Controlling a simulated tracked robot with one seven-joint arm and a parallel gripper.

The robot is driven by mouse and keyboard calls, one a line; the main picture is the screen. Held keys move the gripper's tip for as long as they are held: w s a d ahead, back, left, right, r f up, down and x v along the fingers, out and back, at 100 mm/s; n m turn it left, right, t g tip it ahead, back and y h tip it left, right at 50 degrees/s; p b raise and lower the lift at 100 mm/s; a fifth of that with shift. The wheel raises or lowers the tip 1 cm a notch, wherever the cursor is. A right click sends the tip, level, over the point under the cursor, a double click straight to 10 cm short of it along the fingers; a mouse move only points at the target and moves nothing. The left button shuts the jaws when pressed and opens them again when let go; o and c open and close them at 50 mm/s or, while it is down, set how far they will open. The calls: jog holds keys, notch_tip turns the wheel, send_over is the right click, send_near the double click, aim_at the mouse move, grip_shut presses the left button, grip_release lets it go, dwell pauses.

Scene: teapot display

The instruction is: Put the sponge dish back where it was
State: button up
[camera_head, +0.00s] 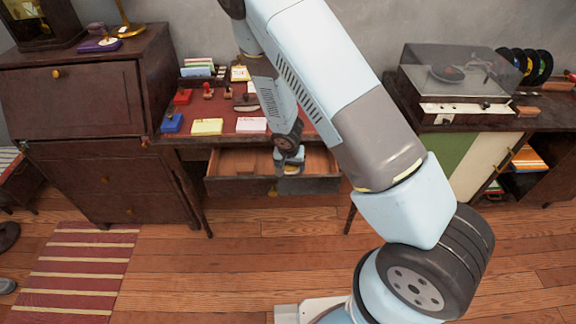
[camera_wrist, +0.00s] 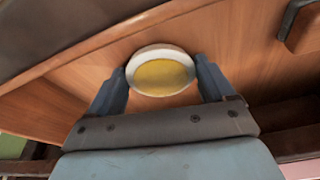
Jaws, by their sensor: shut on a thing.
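The sponge dish (camera_wrist: 162,70) is a small round white dish with a yellow sponge inside, seen in the wrist view. My gripper (camera_wrist: 162,82) is shut on it, with one blue-grey finger on each side of the white rim. In the head view my gripper (camera_head: 289,165) is over the open wooden drawer (camera_head: 240,187) of the desk. The dish shows there only as a small pale patch, partly hidden by my gripper. I cannot tell whether the dish touches the drawer floor.
The desk top (camera_head: 222,120) above the drawer holds stamps, a blue ink pad (camera_head: 172,124), a yellow note pad (camera_head: 207,126) and a pink note pad (camera_head: 251,125). A dark cabinet (camera_head: 95,95) stands at left, a record player (camera_head: 455,85) at right. The drawer's left part looks clear.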

jog(key=o, duration=1.2)
jog(key=shift+c, duration=0.2)
